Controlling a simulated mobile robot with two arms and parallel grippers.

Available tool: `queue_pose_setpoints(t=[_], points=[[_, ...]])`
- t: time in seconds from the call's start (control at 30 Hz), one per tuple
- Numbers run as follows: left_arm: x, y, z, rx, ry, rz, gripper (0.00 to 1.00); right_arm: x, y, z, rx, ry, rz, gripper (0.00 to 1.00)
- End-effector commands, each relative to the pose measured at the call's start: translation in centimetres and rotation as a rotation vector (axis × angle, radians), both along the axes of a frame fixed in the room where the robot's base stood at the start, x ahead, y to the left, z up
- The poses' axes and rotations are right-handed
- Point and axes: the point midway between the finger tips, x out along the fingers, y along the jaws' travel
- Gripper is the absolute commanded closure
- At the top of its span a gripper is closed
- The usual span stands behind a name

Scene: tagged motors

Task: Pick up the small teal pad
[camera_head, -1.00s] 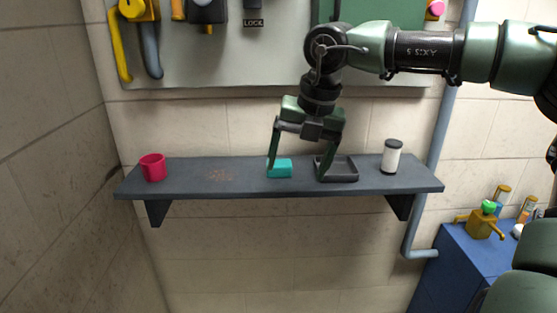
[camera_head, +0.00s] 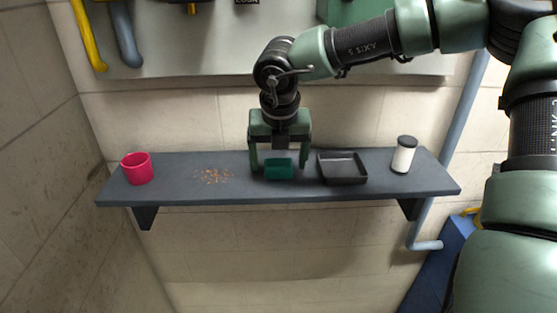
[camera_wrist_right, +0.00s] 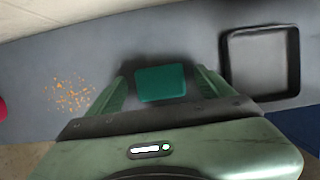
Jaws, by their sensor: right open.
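The small teal pad (camera_head: 279,169) lies on the grey shelf (camera_head: 212,190), near its middle. My right gripper (camera_head: 280,168) is open above the shelf, with one finger to the left of the pad and the other to its right. In the right wrist view the pad (camera_wrist_right: 162,83) sits between the two spread fingers, with a gap on each side. The gripper's shadow darkens the pad. My left gripper is not in view.
A black tray (camera_head: 342,180) stands close to the right of the pad. A white canister with a black lid (camera_head: 403,157) is farther right. A red cup (camera_head: 137,169) stands at the left end, and orange crumbs (camera_head: 213,176) lie between cup and pad.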

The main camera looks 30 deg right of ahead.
Motion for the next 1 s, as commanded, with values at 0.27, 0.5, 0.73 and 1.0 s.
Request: queue_pose_setpoints(t=[0.27,0.5,0.73,1.0], points=[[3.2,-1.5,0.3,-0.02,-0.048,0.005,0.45,0.1,-0.1,-0.5,0.001,0.0,0.001,0.18],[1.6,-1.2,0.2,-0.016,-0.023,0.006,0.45,0.1,0.0,-0.5,0.001,-0.001,0.0,0.82],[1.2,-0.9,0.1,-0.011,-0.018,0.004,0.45,0.1,-0.1,-0.4,0.0,-0.001,0.0,0.83],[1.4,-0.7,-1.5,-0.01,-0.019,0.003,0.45,0.3,-0.1,3.0,-0.001,-0.01,-0.003,0.83]])
